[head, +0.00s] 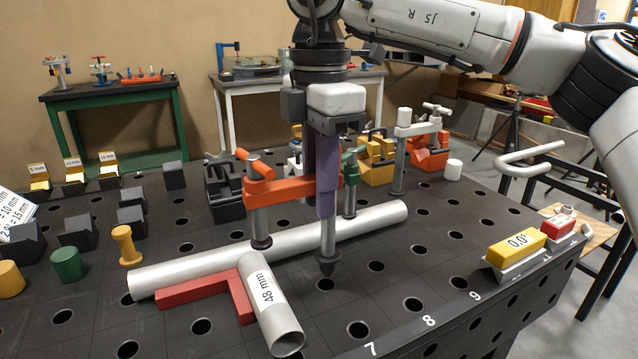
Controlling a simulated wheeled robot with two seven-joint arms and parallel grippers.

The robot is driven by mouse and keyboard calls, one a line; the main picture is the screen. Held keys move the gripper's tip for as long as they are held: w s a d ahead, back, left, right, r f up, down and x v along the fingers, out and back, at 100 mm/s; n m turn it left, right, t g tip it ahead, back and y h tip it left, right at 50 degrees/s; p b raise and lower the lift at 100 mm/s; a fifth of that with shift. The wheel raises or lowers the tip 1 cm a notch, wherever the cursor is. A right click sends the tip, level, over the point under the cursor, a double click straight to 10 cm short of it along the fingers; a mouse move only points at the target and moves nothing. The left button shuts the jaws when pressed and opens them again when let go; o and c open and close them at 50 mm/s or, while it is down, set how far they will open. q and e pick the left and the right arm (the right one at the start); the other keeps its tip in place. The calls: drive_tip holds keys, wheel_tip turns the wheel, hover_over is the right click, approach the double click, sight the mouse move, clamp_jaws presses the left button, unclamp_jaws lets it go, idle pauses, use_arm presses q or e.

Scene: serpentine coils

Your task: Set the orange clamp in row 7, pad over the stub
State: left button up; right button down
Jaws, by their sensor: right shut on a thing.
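My right gripper (327,205) comes down from above and is shut on the orange clamp (295,190), near its post. The clamp stands upright, its arm reaching left to an orange handle and a grey spindle. The spindle's black pad (261,243) shows in front of the long grey pipe, near its joint with the stub (270,305), a short tube labelled 48 mm. The post's black tip (328,265) shows just above a table hole (326,285) in line with the number 7 (370,348). Its exact height is hard to judge. My left gripper is not in view.
The long pipe (380,220) crosses the black holed table. A red angle piece (200,290) lies beside the pipe and stub. A green clamp (350,165) stands close behind my gripper.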

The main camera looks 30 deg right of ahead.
sight(318, 255)
drive_tip(key=shift+f, duration=0.45)
drive_tip(key=shift+a+f+b, duration=0.1)
drive_tip(key=shift+b, duration=0.2)
drive_tip(key=shift+f, duration=0.1)
drive_tip(key=shift+f+b, duration=1.2)
drive_tip(key=shift+f, duration=0.35)
drive_tip(key=shift+f, duration=0.15)
drive_tip(key=shift+f+b, duration=0.5)
drive_tip(key=shift+b, duration=0.2)
